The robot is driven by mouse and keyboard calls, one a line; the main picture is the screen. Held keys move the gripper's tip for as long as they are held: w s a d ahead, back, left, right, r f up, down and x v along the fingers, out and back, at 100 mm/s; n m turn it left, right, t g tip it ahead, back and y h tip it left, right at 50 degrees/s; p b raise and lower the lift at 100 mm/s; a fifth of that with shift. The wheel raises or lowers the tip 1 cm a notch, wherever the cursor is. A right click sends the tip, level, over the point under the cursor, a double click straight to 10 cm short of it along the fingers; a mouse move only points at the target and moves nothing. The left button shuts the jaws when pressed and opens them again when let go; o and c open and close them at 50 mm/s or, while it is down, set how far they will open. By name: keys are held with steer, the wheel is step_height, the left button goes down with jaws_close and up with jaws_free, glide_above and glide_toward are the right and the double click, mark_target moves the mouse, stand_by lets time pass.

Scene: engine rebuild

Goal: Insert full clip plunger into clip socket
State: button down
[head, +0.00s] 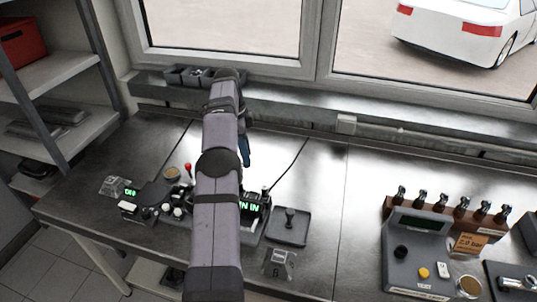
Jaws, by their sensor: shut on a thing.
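My arm runs up the middle of the head view and hides much of the workbench fixture (258,223). A dark blue part shows just right of the arm, and I cannot tell whether it belongs to my gripper. My gripper's jaws are hidden behind the arm, and so is anything they hold. The fixture has a green-lit display (249,206) right of the arm and another small lit display (131,192) at its left. I cannot make out the clip socket. A small dark tray (301,238) with an upright black knobbed piece (290,216) stands right of the fixture.
A grey console (414,255) and a wooden rack (396,208) of dark-topped tools are at the right. The bench between tray and console is clear.

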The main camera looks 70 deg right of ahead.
steer(key=w+a+r+n+p, duration=0.1)
steer(key=w+a+n+p, duration=0.15)
steer(key=w+a, duration=0.45)
steer(key=w+a+r+n+p, duration=0.2)
steer(key=w+a+p, duration=0.2)
steer(key=w, duration=0.6)
steer(key=w+f+n+t+h, duration=0.1)
steer(key=w+f+n, duration=0.4)
steer(key=n, duration=1.2)
steer(key=shift+w+d+f+t, duration=0.4)
steer(key=shift+w+t, duration=0.3)
steer(key=shift+t, duration=0.2)
steer(key=shift+f, duration=0.1)
steer(key=shift+f+b, duration=1.85)
steer(key=shift+f, duration=0.45)
